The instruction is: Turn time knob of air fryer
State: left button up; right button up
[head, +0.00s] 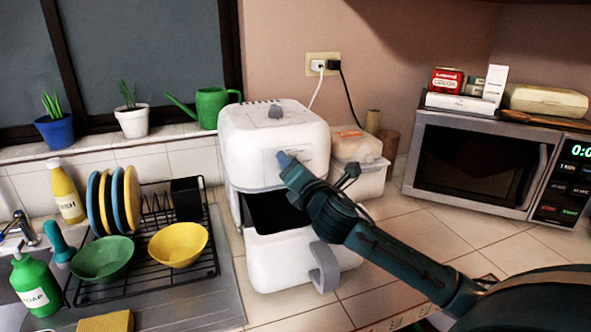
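The white air fryer (252,135) stands on the tiled counter. A small grey knob (275,112) is on its top; I cannot read any marking on it. Its drawer (280,262) is pulled out at the front, with a dark inside and a grey handle (325,268). My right arm comes in from the right, and my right gripper (284,160) is at the upper front face of the air fryer, below the top knob. Its fingertips are small and hide the face behind them, so I cannot tell whether they touch it. My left gripper is out of view.
A white container (358,160) stands close to the right of the air fryer. A microwave (480,160) is farther right. A dish rack (150,285) with bowls and plates is at left. A green watering can (210,105) stands on the ledge behind.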

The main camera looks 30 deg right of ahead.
jog(key=shift+s, duration=0.1)
jog(key=b+v, duration=0.2)
jog(key=v, duration=0.9)
jog(key=shift+s+a+f, duration=0.1)
jog(key=shift+s+a, duration=0.1)
jog(key=shift+s, duration=0.15)
jog(key=shift+s+a, duration=0.15)
jog(key=shift+s, duration=0.5)
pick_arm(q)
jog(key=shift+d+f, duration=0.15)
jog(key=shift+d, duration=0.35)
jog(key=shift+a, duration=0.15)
